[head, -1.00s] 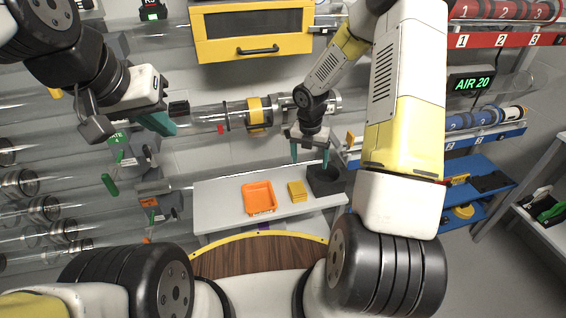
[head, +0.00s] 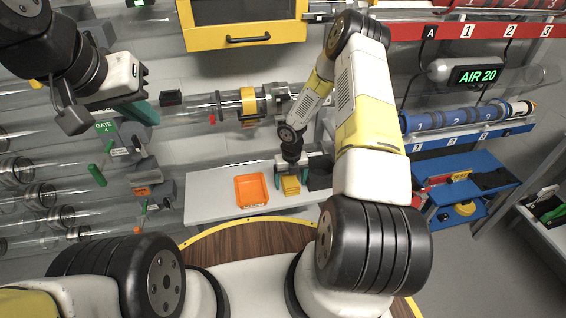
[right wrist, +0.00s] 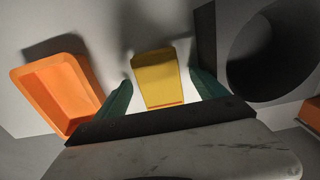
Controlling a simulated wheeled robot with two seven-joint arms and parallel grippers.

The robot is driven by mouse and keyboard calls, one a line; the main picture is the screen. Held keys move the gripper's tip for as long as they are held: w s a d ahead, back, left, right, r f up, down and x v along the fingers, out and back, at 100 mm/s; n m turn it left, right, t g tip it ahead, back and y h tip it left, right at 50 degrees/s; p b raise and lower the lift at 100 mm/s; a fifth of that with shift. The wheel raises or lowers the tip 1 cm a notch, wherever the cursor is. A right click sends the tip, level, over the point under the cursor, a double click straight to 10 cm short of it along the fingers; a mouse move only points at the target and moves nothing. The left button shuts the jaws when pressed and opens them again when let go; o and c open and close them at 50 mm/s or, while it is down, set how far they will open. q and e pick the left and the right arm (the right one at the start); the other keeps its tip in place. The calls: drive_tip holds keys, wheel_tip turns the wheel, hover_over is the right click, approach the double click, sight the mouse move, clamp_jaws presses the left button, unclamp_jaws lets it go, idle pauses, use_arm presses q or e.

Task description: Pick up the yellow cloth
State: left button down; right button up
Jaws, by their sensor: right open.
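The yellow cloth (head: 290,185) is a small folded block on the white table (head: 215,208). It also shows in the right wrist view (right wrist: 157,78), between the two green fingers and apart from both. My right gripper (head: 291,182) is open and low over the cloth, with one finger on each side of it. How far the fingertips are above the table I cannot tell. My left gripper (head: 142,112) is high at the left, away from the table; its jaw opening is not clear.
An orange tray (head: 251,190) sits left of the cloth. A dark round container (head: 320,172), also in the right wrist view (right wrist: 272,52), stands close on the right. Clear tubes with gates fill the left. A blue shelf (head: 470,183) stands at the right.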

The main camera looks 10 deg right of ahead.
sight(290, 183)
drive_tip(key=shift+f, duration=0.1)
drive_tip(key=shift+c, duration=0.2)
drive_tip(key=c, duration=1.4)
drive_tip(key=shift+r, duration=0.85)
drive_tip(key=shift+s+a+r, duration=0.1)
drive_tip(key=shift+s+r, duration=0.05)
drive_tip(key=shift+r, duration=0.4)
drive_tip(key=shift+s+a+r, duration=0.1)
drive_tip(key=shift+r, duration=0.4)
drive_tip(key=s+a, duration=0.2)
drive_tip(key=s, duration=0.2)
drive_tip(key=s+a, duration=0.3)
drive_tip(key=s, duration=0.1)
drive_tip(key=s+a+r, duration=0.1)
drive_tip(key=s+a, duration=0.2)
drive_tip(key=s, duration=0.2)
drive_tip(key=shift+a+r, duration=0.1)
drive_tip(key=shift+a, duration=0.05)
